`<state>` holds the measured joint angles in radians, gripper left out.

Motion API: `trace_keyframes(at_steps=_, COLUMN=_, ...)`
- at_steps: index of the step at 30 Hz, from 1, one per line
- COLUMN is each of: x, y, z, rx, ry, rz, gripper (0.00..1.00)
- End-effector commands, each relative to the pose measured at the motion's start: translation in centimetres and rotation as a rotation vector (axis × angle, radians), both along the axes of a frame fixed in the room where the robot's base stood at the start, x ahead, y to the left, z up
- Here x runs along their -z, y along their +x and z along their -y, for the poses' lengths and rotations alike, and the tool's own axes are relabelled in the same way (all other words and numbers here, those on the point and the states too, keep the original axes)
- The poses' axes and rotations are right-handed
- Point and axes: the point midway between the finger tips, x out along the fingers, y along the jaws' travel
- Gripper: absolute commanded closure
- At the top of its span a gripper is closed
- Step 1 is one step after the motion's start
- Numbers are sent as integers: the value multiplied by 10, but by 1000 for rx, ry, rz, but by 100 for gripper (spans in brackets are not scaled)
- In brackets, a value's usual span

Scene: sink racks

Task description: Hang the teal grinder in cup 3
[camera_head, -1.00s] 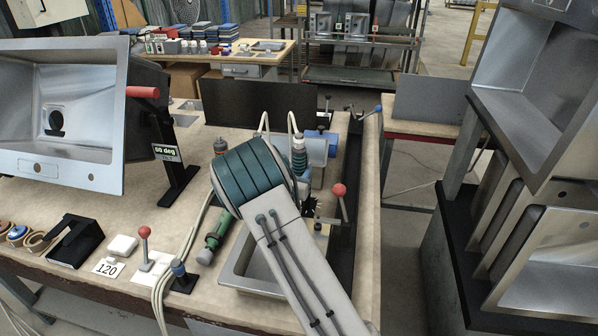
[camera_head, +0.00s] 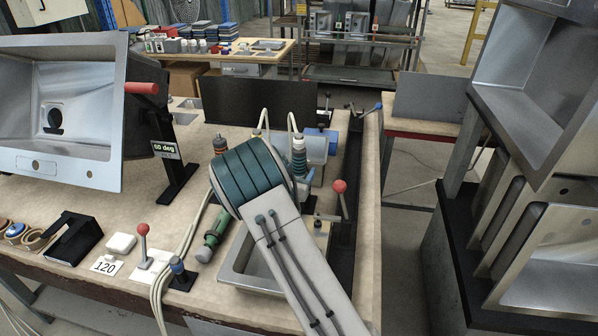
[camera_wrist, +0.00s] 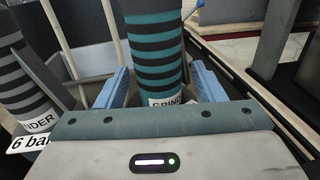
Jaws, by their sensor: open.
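The teal grinder (camera_wrist: 155,55), banded teal and black, stands upright in the wrist view, with part of a white label near its lower end. My gripper (camera_wrist: 160,85) is open, with one light blue finger on each side of the grinder. I cannot tell whether either finger touches it. In the head view a ribbed teal and dark piece (camera_head: 298,160) shows just beyond my arm, and my gripper is mostly hidden behind my wrist. I cannot make out cup 3.
A grey and black banded grinder (camera_wrist: 22,95) stands to the left in the wrist view, near a "6 bar" label. A green tool (camera_head: 212,236) lies on the bench beside pale hoses. A metal basin (camera_head: 248,262) lies under my arm. A red-knobbed lever (camera_head: 339,188) stands to the right.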

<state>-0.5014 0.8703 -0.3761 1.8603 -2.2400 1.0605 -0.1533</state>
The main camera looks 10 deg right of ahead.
Motion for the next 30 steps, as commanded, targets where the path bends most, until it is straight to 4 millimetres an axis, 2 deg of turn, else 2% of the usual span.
trace_keyframes(at_steps=5, x=0, y=-21, z=-14, rx=-3, ry=1, rz=1, gripper=38)
trace_keyframes(at_steps=12, x=-1, y=-69, z=-44, rx=-4, ry=1, rz=3, gripper=38)
trace_keyframes(at_steps=18, x=-1, y=-100, z=-62, rx=-3, ry=1, rz=3, gripper=38)
trace_keyframes(at_steps=24, x=-2, y=-114, z=-70, rx=-1, ry=0, rz=4, gripper=38)
trace_keyframes(at_steps=30, x=-3, y=-115, z=-70, rx=0, ry=0, rz=4, gripper=38)
